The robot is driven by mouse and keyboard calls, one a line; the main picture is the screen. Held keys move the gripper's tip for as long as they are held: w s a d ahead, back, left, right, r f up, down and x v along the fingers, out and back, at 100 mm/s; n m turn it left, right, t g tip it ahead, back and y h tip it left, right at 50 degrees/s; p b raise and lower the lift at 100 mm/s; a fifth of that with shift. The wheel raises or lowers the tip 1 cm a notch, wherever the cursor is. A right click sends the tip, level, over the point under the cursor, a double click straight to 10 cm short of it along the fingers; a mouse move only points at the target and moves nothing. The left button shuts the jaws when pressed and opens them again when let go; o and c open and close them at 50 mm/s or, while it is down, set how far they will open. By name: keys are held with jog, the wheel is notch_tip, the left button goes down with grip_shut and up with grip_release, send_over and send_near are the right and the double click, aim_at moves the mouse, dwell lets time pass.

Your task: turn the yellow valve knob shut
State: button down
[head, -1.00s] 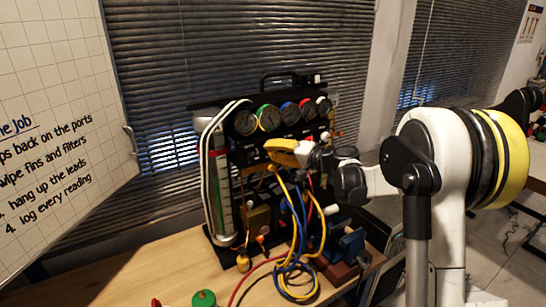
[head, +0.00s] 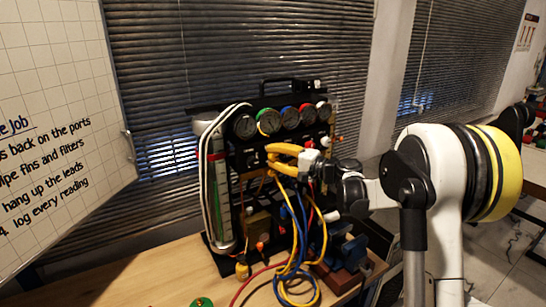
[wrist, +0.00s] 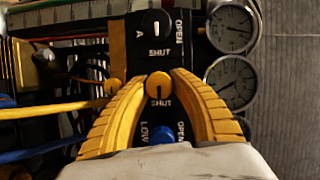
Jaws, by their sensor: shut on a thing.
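The yellow valve knob (wrist: 159,86) sits on the dark panel of the gauge rig (head: 262,203), midway between my fingertips in the wrist view. The word SHUT is printed beside it; its pointer is too small to read surely. My gripper (wrist: 158,79) is shut on the knob, with one yellow finger on each side. In the head view my gripper (head: 270,156) reaches the rig's front from the right, below the gauges, and hides the knob. A blue knob (wrist: 163,134) lies between the finger bases in the wrist view, and a black knob (wrist: 155,24) above.
Several round gauges (head: 267,122) line the rig's top. Yellow, blue and red leads (head: 298,245) hang just below my gripper, and some cross left of it in the wrist view. A blue vise (head: 352,250) stands right of them.

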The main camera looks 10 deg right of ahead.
jog(key=c, duration=1.1)
grip_release()
jog(key=shift+o, duration=0.2)
jog(key=v, duration=1.2)
